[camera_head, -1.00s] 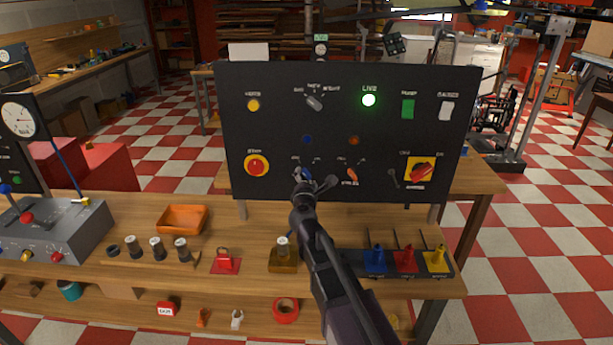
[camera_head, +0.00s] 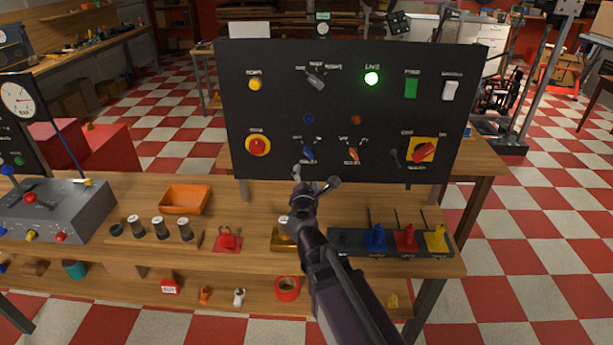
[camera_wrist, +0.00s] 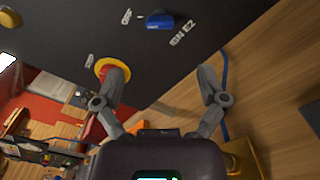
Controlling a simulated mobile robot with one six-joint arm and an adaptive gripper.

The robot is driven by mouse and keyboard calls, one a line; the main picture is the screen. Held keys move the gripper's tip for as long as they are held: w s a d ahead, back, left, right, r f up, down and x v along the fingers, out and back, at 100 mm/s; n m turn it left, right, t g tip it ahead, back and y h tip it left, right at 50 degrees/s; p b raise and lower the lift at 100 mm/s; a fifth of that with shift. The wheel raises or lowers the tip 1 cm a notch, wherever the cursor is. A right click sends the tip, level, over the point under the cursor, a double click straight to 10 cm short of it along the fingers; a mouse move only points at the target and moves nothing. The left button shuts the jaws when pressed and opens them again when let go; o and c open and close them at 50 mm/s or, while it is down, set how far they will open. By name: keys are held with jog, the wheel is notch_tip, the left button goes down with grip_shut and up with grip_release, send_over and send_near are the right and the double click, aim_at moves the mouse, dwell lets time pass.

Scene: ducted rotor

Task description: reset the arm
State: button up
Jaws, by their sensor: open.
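My gripper (camera_head: 317,184) is in front of the lower edge of the black control panel (camera_head: 285,105), above the workbench. In the wrist view my gripper (camera_wrist: 166,82) has its two fingers spread apart with nothing between them. The blue knob (camera_wrist: 160,20) on the panel lies beyond the fingers in that view. In the head view the blue knob (camera_head: 308,153) shows just above the gripper, with an orange knob (camera_head: 354,154) to its right. The left finger overlaps the red and yellow stop button (camera_wrist: 113,68) in the wrist view; I cannot tell contact.
A brass-coloured block (camera_head: 282,238) holding a cylinder stands beside my arm. A dark rack (camera_head: 345,240) with blue, red and yellow pieces is to the right. An orange tray (camera_head: 185,199) and a grey console (camera_head: 60,212) stand left.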

jog(key=s+d+f+m+g+h+p, duration=0.1)
jog(key=d+f+m+g+h, duration=0.25)
jog(key=d+m, duration=0.45)
jog(key=s+d+f+m+g+h+p, duration=0.2)
jog(key=d+f+m+g+h, duration=0.15)
jog(key=d+m, duration=0.45)
jog(key=s+d+f+m+g+y+p, duration=0.1)
jog(key=s+d+f+m+g+y, duration=0.1)
jog(key=s+m+g, duration=0.3)
jog(key=s+d+f+m+g+y+p, duration=0.2)
jog(key=s+m+g+y, duration=0.3)
jog(key=s, duration=0.4)
jog(key=shift+d+f+g, duration=0.3)
jog(key=shift+f+g, duration=0.2)
jog(key=shift+f, duration=0.3)
dwell(0.4)
